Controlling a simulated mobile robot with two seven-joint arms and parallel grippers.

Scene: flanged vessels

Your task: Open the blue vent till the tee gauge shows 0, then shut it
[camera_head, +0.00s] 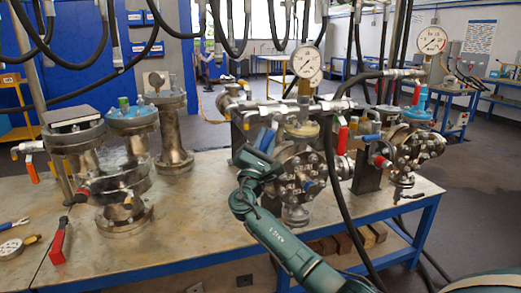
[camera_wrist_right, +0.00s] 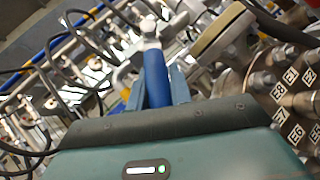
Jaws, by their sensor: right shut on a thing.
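My right gripper (camera_head: 262,147) reaches up from the front of the bench to the left side of the middle flanged vessel (camera_head: 300,170). It is shut on the blue vent handle (camera_head: 267,138). In the right wrist view the blue handle (camera_wrist_right: 156,78) stands between the fingers, with a metal fitting (camera_wrist_right: 149,32) beyond its far end. A round white dial gauge (camera_head: 306,62) stands above the middle vessel. Another gauge (camera_head: 432,40) stands above the right vessel. I cannot tell which is the tee gauge, and the needles are too small to read. My left gripper is out of view.
Red valve handles (camera_head: 342,140) and a second blue handle (camera_head: 368,138) are close to the right of the middle vessel. A black hose hangs in front of it. Left vessels (camera_head: 105,170) and a red-handled tool (camera_head: 58,243) occupy the bench (camera_head: 190,235). Its front middle is clear.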

